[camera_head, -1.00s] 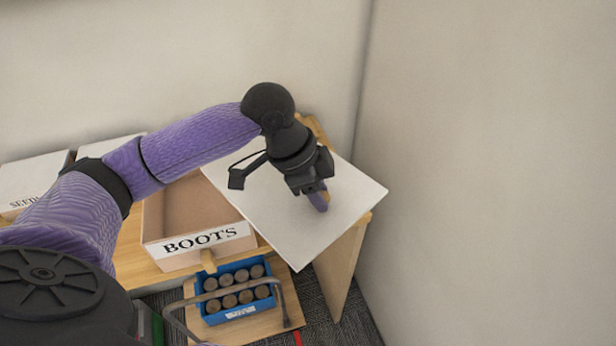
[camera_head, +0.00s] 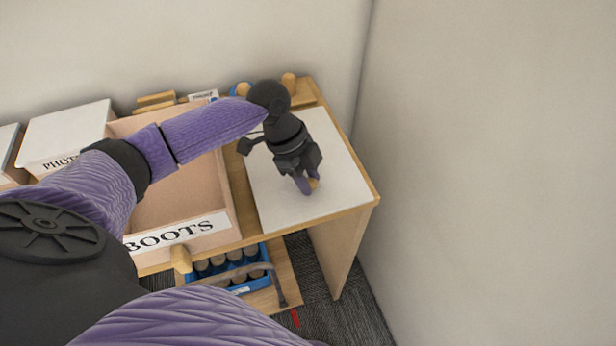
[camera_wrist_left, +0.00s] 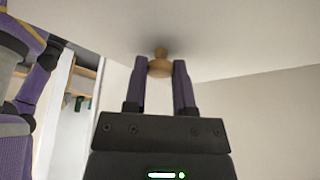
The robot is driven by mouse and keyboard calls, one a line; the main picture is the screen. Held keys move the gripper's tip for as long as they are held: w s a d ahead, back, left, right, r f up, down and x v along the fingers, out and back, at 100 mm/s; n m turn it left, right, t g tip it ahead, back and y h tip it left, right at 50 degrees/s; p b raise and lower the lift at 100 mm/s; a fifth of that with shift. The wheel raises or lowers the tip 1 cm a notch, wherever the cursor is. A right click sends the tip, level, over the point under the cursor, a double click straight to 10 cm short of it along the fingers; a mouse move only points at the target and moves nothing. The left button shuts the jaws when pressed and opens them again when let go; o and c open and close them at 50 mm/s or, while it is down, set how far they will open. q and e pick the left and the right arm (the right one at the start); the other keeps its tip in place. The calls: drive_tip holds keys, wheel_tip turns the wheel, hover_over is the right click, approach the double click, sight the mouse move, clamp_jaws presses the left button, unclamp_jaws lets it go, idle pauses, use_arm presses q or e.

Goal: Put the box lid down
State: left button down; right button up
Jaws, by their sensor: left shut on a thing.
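The white box lid (camera_head: 335,165) is at the right end of the wooden table, flat and roughly in line with its edges. I cannot tell whether it rests fully on the top. My left gripper (camera_head: 309,186) points down at the lid's middle and is shut on its small wooden knob (camera_wrist_left: 160,67). In the left wrist view the lid's pale face (camera_wrist_left: 220,45) fills the top. The open box labelled BOOTS (camera_head: 178,232) stands left of the lid, with an empty brown inside. My right gripper is out of view.
A lidded white box (camera_head: 65,133) stands at the left. Wooden pieces (camera_head: 157,100) lie behind the boxes. A blue crate (camera_head: 262,283) of round-topped items sits on a lower board (camera_head: 287,272). A wall stands close at the right.

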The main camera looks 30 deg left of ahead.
use_arm(q)
drive_tip(key=shift+c, duration=2.2)
unclamp_jaws()
drive_tip(key=shift+r, duration=0.15)
drive_tip(key=p+v, duration=0.2)
drive_tip(key=v, duration=1)
drive_tip(key=shift+p, duration=0.35)
